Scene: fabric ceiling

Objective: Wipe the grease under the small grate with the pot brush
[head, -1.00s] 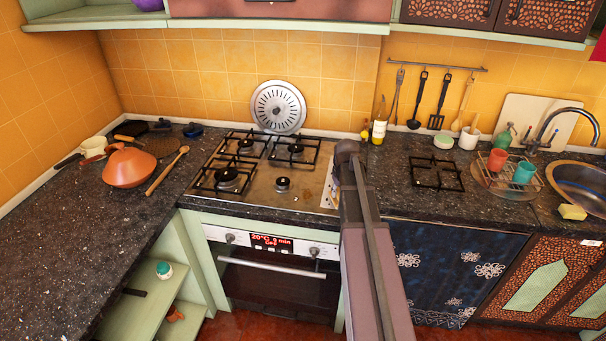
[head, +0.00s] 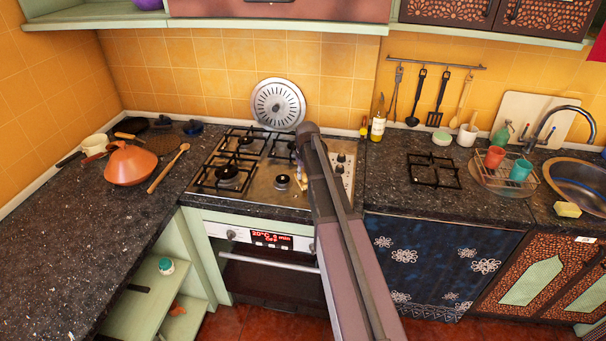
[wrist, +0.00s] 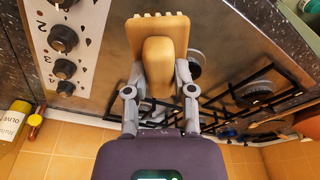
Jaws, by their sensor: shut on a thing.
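My gripper (wrist: 158,84) is shut on the pot brush (wrist: 165,62), a tan wooden piece with a toothed-looking end. In the wrist view the brush is over the steel stove top (wrist: 108,50). In the head view my arm hides most of my gripper, above the stove's right part. The small grate (head: 433,170), black, lies on the counter right of the stove, off the hob. A bare burner (head: 282,182) shows at the stove's front right. The steel around it looks brownish; I cannot clearly make out the grease. Whether the brush touches the steel I cannot tell.
Larger black grates (head: 226,173) stand on the stove's left and back. Control knobs (wrist: 63,38) line its right side. An oil bottle (head: 379,121) stands at the wall behind. A round metal lid (head: 277,104) leans on the tiles. The left counter's front is clear.

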